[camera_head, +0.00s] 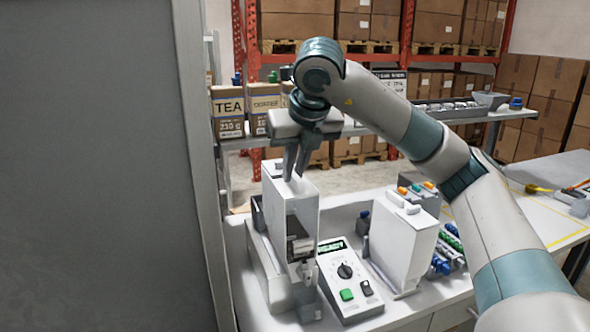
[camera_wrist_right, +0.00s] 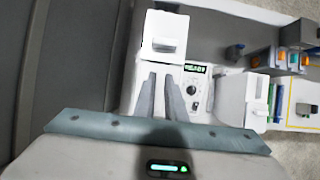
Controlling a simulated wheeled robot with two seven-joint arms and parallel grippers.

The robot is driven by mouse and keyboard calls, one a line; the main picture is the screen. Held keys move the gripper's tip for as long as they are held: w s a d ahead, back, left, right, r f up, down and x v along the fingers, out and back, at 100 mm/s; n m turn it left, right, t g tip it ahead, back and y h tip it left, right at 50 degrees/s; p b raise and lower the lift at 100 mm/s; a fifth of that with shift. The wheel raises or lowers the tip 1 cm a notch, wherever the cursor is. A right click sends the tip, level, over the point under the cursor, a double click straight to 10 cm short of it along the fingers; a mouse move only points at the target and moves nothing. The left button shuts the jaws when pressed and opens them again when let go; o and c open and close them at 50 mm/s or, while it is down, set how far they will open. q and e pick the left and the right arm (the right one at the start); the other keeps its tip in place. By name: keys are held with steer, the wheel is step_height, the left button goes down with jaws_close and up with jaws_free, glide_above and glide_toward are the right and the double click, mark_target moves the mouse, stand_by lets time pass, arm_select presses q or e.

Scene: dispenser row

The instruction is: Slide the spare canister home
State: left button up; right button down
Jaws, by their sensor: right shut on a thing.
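A tall white canister (camera_head: 280,212) stands at the left end of the dispenser row, above a pale base with a spout at its front. My right gripper (camera_head: 295,172) reaches down from above and is shut on this canister's top. The exact grip and whether the canister is fully seated cannot be told. A second white canister (camera_head: 400,245) stands apart on the right. My left gripper is not in view.
A control box (camera_head: 345,283) with a lit display, knob and green button sits between the canisters. A large grey panel (camera_head: 95,165) fills the left. Bags marked TEA (camera_head: 228,112) stand on a shelf behind. Coloured parts lie right of the second canister.

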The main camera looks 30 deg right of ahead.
steer(key=shift+w+d+f, duration=0.1)
steer(key=shift+w+f, duration=0.25)
steer(key=shift+w, duration=0.05)
steer(key=shift+f+b, duration=0.1)
steer(key=shift+b, duration=0.2)
steer(key=shift+f+b, duration=0.45)
steer(key=shift+b, duration=0.05)
steer(key=c, duration=1.7)
jaws_free()
steer(key=shift+s, duration=0.1)
steer(key=shift+r, duration=0.1)
